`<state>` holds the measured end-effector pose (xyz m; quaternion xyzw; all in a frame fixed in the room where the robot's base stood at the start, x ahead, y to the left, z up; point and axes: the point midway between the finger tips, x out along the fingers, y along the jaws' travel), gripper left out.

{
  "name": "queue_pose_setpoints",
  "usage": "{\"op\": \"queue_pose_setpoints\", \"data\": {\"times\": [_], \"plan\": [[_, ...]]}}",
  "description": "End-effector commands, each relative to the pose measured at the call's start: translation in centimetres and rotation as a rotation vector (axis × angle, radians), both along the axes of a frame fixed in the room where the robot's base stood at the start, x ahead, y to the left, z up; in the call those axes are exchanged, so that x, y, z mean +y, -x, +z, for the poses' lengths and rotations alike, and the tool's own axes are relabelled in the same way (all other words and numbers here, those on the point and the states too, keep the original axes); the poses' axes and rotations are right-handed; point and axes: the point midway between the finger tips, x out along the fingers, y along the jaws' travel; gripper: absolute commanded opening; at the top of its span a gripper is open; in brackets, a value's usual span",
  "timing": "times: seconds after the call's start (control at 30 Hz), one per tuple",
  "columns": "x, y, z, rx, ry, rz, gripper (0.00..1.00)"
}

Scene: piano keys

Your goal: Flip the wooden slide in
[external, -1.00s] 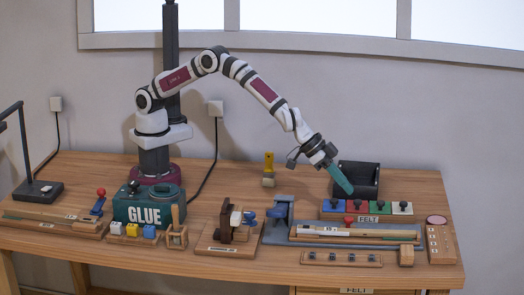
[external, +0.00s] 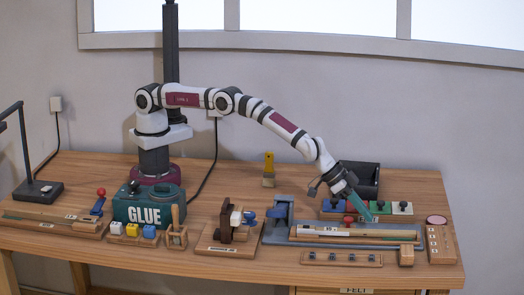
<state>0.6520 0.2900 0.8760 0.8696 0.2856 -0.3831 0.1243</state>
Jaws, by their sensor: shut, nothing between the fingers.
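My gripper (external: 368,217), with teal fingers, is shut and empty. It points down and right, its tip over the blue-grey fixture (external: 272,238) at the front right, near the felt row's front edge. A small wooden block (external: 406,255) sits at the fixture's front right corner and looks like the wooden slide, though I cannot be sure. My gripper is behind and left of this block, apart from it. A long wooden piece with a white section (external: 318,229) lies along the fixture. Whether the fingertips touch anything there is too small to tell.
A felt row with a green block (external: 381,207) and a red knob (external: 348,220) stands close around my gripper. A black bin (external: 366,190) is behind it. A wooden strip (external: 341,259) lies in front, and a wooden board (external: 438,240) stands right.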

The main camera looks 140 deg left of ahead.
Motion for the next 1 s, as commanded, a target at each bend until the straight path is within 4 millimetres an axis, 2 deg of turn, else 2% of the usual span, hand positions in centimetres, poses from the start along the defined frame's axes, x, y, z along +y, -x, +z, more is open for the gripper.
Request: {"op": "queue_pose_setpoints", "data": {"times": [0.37, 0.77, 1.0], "plan": [[-1.9, 2.5, -0.4, 0.000, 0.001, -0.003, 0.00], [-2.2, 2.8, -0.5, 0.000, 0.002, -0.004, 0.00], [-3.9, 4.7, -0.5, 0.003, -0.004, -0.001, 0.00]]}}
